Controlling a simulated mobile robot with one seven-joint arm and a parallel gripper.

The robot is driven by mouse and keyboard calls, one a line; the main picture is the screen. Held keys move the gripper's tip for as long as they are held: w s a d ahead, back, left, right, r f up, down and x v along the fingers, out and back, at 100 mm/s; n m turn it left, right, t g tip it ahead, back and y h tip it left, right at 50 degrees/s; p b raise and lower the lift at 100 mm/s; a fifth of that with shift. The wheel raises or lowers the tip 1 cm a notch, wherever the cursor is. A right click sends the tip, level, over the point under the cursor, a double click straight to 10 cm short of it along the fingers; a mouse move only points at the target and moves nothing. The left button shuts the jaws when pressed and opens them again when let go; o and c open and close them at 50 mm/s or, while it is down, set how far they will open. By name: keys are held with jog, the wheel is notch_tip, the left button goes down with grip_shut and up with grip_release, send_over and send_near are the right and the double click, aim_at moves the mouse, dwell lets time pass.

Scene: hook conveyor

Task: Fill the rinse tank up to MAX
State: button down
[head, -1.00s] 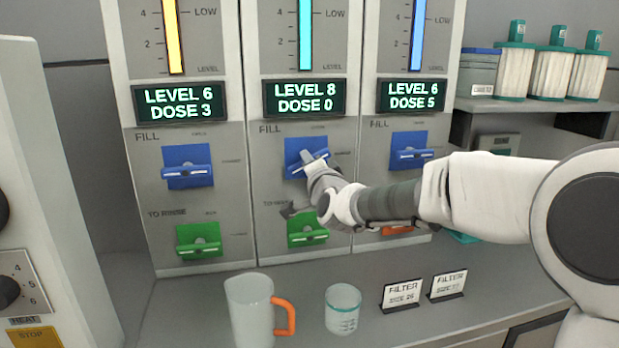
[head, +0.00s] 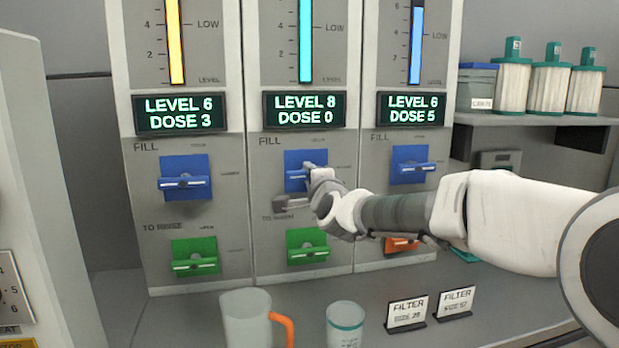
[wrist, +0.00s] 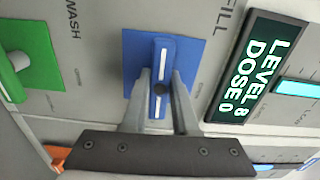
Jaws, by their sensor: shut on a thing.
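Three dispenser columns stand side by side. My gripper (head: 312,172) is at the middle column, shut on its blue FILL lever (head: 295,173). In the wrist view my gripper's fingers (wrist: 161,88) are on either side of the blue lever (wrist: 160,62), which lies level with the FILL lettering. The middle display (head: 304,110) reads LEVEL 8, DOSE 0, and a cyan gauge (head: 305,45) is above it. The middle green lever (head: 307,246) is below my gripper; its label in the wrist view includes WASH. The left column's green lever (head: 195,257) is labelled TO RINSE.
The left display (head: 180,112) reads LEVEL 6, DOSE 3; the right (head: 413,108) reads LEVEL 6, DOSE 5. A jug with an orange handle (head: 246,318), a beaker (head: 345,325) and two filter cards (head: 407,313) stand on the counter. Filters (head: 549,80) sit on the right shelf.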

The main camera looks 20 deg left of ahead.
jog(key=c, duration=0.7)
grip_release()
jog(key=shift+s+d, duration=0.1)
